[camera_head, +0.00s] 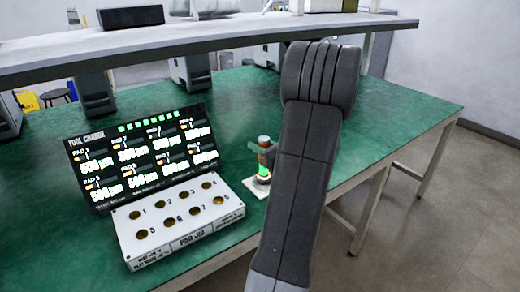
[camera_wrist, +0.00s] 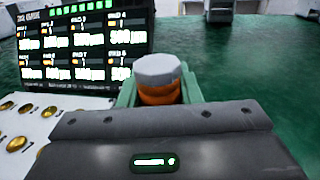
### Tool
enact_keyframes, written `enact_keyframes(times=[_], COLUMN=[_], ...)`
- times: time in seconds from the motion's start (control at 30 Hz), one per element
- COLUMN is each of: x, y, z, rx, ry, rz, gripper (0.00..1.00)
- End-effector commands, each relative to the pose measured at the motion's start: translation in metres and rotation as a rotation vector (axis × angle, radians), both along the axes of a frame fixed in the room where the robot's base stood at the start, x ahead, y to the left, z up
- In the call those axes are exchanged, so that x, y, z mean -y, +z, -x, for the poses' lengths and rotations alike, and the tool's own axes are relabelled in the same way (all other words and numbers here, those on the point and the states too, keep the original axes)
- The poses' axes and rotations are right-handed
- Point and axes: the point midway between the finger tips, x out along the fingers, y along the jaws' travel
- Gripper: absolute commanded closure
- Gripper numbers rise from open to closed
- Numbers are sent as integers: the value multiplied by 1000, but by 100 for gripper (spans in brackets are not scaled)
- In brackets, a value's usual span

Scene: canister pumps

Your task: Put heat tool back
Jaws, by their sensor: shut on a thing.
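The heat tool (camera_wrist: 160,82) has a pale grey cap over an orange body. In the wrist view it stands upright between the green fingers of my gripper (camera_wrist: 158,92), which is shut on it. In the head view the heat tool's orange and pale top (camera_head: 264,141) shows just left of my dark arm. A green glow and an orange ring show below it, above a small white base plate (camera_head: 254,187) on the green table. The gripper partly hides the tool, and I cannot tell whether its lower end touches the base.
The white pad jig (camera_head: 178,220) with several brass pads lies left of the tool. A black display (camera_head: 143,155) reading "TOOL CHARGE" stands behind it. A grey shelf (camera_head: 200,38) spans the back of the green table (camera_head: 395,125). The table's right side is clear.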

Motion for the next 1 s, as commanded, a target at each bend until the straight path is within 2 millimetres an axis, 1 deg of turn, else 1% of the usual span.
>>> enact_keyframes(times=[0.03,0.07,0.27,0.4,0.43,0.53,0.8,0.9,1.0], x=[0,0,0,0,0,0,0,0,10], y=[-7,-9,-8,-12,-13,-12,-11,-7,-9], z=[0,0,0,0,0,0,0,0,9], rx=[-1,0,3,2,1,1,1,1,1], ry=[0,0,0,0,0,0,0,0,-3], rz=[-1,-1,0,-1,-1,-1,-1,0,-1], gripper=[100,100,100,100,67,47,47,47,47])
